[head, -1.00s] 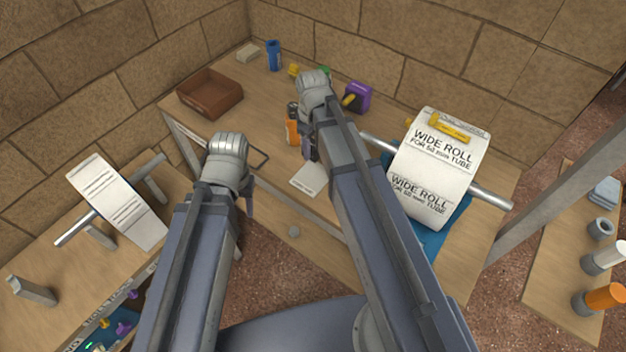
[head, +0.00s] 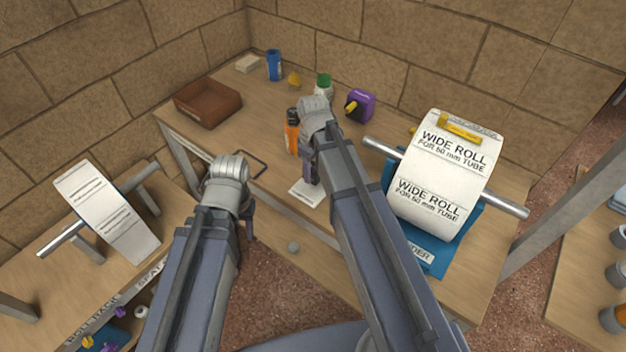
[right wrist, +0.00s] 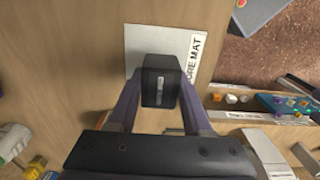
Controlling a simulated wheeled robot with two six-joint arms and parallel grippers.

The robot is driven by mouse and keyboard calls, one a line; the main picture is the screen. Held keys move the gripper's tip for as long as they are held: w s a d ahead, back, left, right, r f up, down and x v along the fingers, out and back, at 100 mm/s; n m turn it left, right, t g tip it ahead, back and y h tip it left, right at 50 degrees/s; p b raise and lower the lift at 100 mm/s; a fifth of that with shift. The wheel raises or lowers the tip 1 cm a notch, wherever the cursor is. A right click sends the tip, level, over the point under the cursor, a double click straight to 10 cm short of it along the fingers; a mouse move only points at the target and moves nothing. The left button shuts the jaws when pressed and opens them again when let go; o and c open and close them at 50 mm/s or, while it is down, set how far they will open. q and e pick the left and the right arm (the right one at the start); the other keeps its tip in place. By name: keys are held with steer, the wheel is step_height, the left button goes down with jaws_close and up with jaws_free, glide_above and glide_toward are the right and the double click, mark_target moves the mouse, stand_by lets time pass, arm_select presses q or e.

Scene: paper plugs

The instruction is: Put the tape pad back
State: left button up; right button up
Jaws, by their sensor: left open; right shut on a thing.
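My right gripper (right wrist: 158,105) is shut on a black block (right wrist: 160,82) with a small silver mark on its top. I take it to be the tape pad, but no name on it is legible. The block is over or on a white mat (right wrist: 150,42) whose visible lettering ends in "RE MAT"; I cannot tell whether it touches. In the head view my right gripper (head: 311,178) points down at this mat (head: 302,194), hiding the block. My left gripper (head: 249,228) is open and empty, hanging near the bench's front edge.
An orange bottle (head: 292,138) stands just left of my right gripper. Behind are a green-capped bottle (head: 323,84) and a purple dispenser (head: 362,105). A wide paper roll (head: 440,185) is at right, a brown tray (head: 208,104) at back left.

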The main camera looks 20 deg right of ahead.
mark_target(313, 178)
steer(key=shift+f+b, duration=1.3)
steer(key=shift+f, duration=0.35)
steer(key=shift+f, duration=0.2)
steer(key=o, duration=1.2)
steer(key=shift+r, duration=0.1)
step_height(313, 178, up, 12)
steer(key=p, duration=1.2)
steer(key=shift+r, duration=0.15)
steer(key=s+a+m+h, duration=0.1)
steer(key=s+a+m, duration=0.2)
steer(key=s+a, duration=0.7)
steer(key=s, duration=0.4)
steer(key=shift+s+a+m, duration=0.15)
steer(key=shift+a+m, duration=0.1)
steer(key=shift+m, duration=0.15)
